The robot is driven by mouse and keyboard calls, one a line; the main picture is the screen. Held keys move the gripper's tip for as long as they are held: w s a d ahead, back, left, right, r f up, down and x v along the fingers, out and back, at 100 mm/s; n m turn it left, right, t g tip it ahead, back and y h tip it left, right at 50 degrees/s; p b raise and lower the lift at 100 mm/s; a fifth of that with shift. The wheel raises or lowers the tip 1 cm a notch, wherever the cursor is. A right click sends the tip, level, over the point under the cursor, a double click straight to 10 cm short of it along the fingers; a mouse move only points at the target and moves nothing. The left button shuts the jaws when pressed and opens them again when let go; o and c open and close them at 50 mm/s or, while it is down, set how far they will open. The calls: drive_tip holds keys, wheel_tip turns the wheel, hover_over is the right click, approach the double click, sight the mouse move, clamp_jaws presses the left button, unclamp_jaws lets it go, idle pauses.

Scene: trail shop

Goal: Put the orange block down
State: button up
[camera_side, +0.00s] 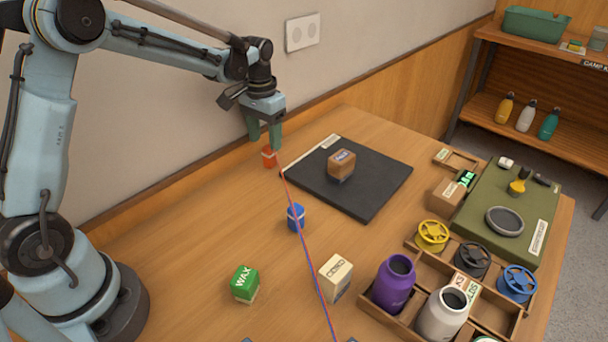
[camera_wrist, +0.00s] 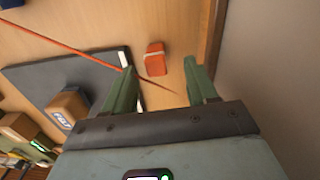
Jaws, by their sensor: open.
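The orange block (camera_side: 269,158) rests on the wooden table, just left of the dark mat's far corner and close to the wall. It has a pale band. My gripper (camera_side: 264,143) is above it, pointing down, with its green fingers apart and nothing between them. In the wrist view the orange block (camera_wrist: 155,60) shows beyond the spread fingertips (camera_wrist: 160,68), with table visible around it. In the side view the fingers slightly overlap the block's top, so the exact gap is hard to tell.
The dark mat (camera_side: 382,192) carries a brown block (camera_side: 342,164). A blue block (camera_side: 296,217), a green WAX block (camera_side: 245,284) and a cream block (camera_side: 335,278) stand nearer. A red-and-blue cord (camera_side: 305,243) crosses the table. The wall (camera_side: 210,130) is close behind my gripper.

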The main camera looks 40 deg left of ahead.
sight(267, 148)
drive_tip(key=shift+s+d+f, duration=0.1)
drive_tip(key=shift+d+f, duration=0.05)
drive_tip(key=shift+f, duration=1.2)
drive_tip(key=shift+d+f, duration=0.15)
drive_tip(key=shift+f, duration=1.15)
clamp_jaws()
drive_tip(key=shift+r, duration=0.15)
